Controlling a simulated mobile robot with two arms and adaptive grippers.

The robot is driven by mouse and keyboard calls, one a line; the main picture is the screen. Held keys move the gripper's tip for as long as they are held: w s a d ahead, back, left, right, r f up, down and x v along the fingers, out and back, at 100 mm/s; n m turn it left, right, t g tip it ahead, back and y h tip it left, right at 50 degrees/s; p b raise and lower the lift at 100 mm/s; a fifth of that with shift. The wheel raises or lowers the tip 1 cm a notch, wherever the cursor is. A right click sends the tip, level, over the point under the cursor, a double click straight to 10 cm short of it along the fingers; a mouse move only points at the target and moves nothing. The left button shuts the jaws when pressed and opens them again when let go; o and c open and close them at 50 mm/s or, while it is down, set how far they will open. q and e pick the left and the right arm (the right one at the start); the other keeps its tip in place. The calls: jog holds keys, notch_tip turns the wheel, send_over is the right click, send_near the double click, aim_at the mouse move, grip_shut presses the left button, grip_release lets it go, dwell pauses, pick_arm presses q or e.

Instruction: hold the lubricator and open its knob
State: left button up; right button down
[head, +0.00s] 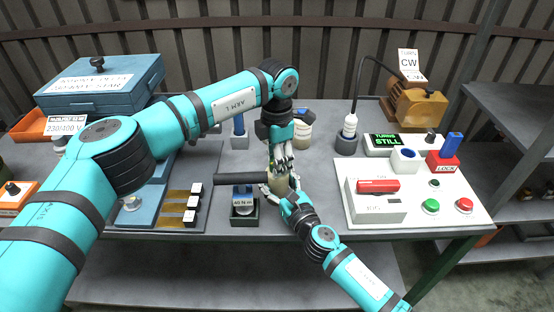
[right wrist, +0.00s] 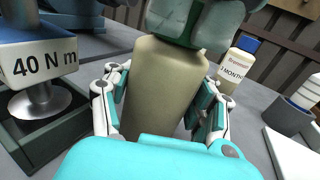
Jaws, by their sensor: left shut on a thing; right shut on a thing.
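The lubricator (head: 278,184) is a beige cylinder standing upright near the front middle of the table. In the right wrist view its body (right wrist: 163,85) fills the space between my right fingers. My right gripper (head: 279,190) comes in from the lower right and is shut around the body; its fingers also show in the right wrist view (right wrist: 160,105). My left gripper (head: 281,165) points down from above and is shut at the lubricator's top. The knob is hidden by the left fingers; dark green finger parts cover the top in the right wrist view.
A black-handled tool (head: 240,179) with a "40 N m" block (head: 243,202) stands close on the left. A white control box (head: 410,197) with buttons is at the right. A blue case (head: 100,85) sits back left.

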pick_arm(q)
jog(key=n, duration=0.5)
jog(key=shift+w+a, duration=0.1)
jog(key=n, duration=1.1)
jog(key=shift+n, duration=2.8)
jog(key=o, duration=1.2)
jog(key=shift+c, duration=0.2)
jog(key=shift+r, duration=0.1)
